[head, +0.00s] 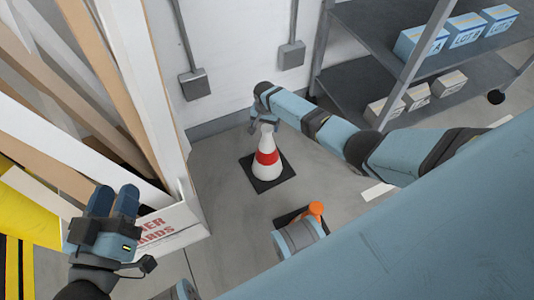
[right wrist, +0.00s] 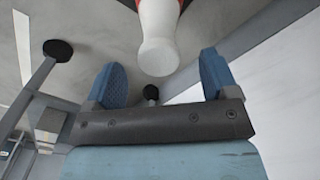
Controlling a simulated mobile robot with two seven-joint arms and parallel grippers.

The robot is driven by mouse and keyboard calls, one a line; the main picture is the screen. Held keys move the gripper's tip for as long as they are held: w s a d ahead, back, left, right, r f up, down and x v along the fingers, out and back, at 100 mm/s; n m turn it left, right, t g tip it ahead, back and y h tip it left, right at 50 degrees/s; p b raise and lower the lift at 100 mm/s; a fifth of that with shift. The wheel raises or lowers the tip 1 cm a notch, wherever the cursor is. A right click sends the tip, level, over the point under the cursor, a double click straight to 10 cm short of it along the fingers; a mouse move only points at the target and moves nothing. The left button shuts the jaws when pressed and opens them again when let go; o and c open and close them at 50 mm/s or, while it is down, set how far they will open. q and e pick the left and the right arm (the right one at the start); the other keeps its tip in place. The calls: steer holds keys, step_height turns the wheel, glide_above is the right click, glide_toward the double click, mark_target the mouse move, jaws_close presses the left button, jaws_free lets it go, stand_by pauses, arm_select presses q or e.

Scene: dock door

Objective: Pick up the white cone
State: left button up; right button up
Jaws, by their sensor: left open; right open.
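The white cone (head: 267,168) stands upright on a black square base on the floor, with a red band around its middle. Its rounded white top also shows in the right wrist view (right wrist: 157,48). My right gripper (head: 268,121) is open at the cone's top. In the right wrist view its two blue fingers (right wrist: 160,66) stand apart, one to each side of the top, with gaps visible. My left gripper (head: 113,201) is open and empty at the lower left, far from the cone.
An orange cone (head: 316,209) stands nearer me, partly hidden by my arm. A box of long boards (head: 170,232) is at left. A grey shelf (head: 365,88) with blue boxes (head: 466,30) and pale boxes (head: 416,96) is at upper right. The wall is behind the cone.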

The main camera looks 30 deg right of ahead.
mark_target(267, 128)
steer(key=shift+d+f+b, duration=0.1)
steer(key=shift+f+b, duration=0.3)
steer(key=shift+f, duration=0.45)
steer(key=shift+w+d+f+b, duration=0.1)
steer(key=shift+d+f+b, duration=0.05)
steer(key=shift+f+b, duration=0.4)
steer(key=shift+w+d+f+b, duration=0.1)
steer(key=shift+d+f+b, duration=0.05)
steer(key=shift+f+b, duration=0.35)
step_height(267, 128, down, 2)
steer(key=shift+f+b, duration=0.1)
steer(key=shift+b, duration=0.65)
steer(key=shift+f, duration=0.1)
arm_select(q)
steer(key=f, duration=0.1)
steer(key=f+m, duration=0.1)
steer(key=w+f, duration=0.1)
steer(key=shift+w+a+m, duration=0.1)
steer(key=shift+a+m, duration=0.15)
steer(key=shift+m, duration=0.15)
arm_select(e)
jaws_close()
